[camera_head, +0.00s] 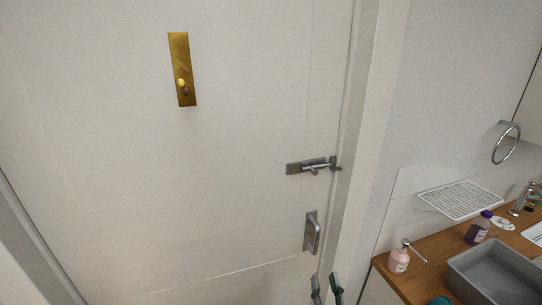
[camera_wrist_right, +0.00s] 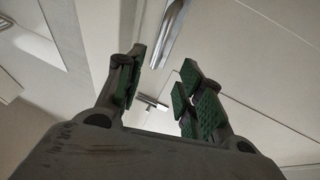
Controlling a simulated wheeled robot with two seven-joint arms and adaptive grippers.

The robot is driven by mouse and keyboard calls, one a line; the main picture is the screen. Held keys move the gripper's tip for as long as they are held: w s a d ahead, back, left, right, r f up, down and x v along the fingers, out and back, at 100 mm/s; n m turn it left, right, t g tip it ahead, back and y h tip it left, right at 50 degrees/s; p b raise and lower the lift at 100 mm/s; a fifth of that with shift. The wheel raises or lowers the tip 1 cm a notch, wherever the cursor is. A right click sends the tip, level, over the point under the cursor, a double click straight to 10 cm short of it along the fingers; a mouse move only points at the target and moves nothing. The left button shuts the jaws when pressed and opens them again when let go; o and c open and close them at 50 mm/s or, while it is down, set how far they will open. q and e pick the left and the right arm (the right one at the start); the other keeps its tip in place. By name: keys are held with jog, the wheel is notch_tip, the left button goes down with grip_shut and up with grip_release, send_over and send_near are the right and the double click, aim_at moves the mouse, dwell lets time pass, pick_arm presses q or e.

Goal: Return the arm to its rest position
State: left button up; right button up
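My right gripper (camera_head: 326,290) shows at the bottom edge of the head view, only its fingertips in frame. In the right wrist view its two green-padded fingers (camera_wrist_right: 162,62) stand apart with nothing between the pads. A silver door handle (camera_head: 312,232) is just above the fingertips in the head view. In the wrist view a shiny metal bar (camera_wrist_right: 169,32), likely this handle, shows beyond the fingertips; I cannot tell the gap. The rest of my right arm is hidden below the frame. My left gripper is not in view.
A white door (camera_head: 130,170) with a brass knob plate (camera_head: 182,70) and a metal slide bolt (camera_head: 312,165) fills the left and middle. A wooden counter (camera_head: 420,268) at right carries a grey basin (camera_head: 497,275), a pink soap bottle (camera_head: 398,261) and a purple bottle (camera_head: 478,228).

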notch_tip(320, 180, down, 8)
jog(key=s+r+n+g+y, duration=0.1)
jog(key=s+n+g+y, duration=0.1)
jog(key=g, duration=0.9)
jog(key=s+d+g+h, duration=0.1)
jog(key=s+d+g, duration=0.1)
jog(key=s+g, duration=0.15)
jog(key=s+d+f+g+h, duration=0.1)
jog(key=s+g, duration=0.1)
jog(key=s, duration=0.3)
jog(key=s+d+g+h, duration=0.1)
jog(key=s+d+g, duration=0.1)
jog(key=s, duration=0.3)
notch_tip(320, 180, down, 33)
jog(key=s+g, duration=0.2)
jog(key=s, duration=0.1)
jog(key=s+d+f, duration=0.2)
jog(key=s+f, duration=0.8)
jog(key=s, duration=0.1)
jog(key=s+d+f, duration=0.2)
jog(key=s+f, duration=0.8)
jog(key=s, duration=0.1)
jog(key=shift+g, duration=0.35)
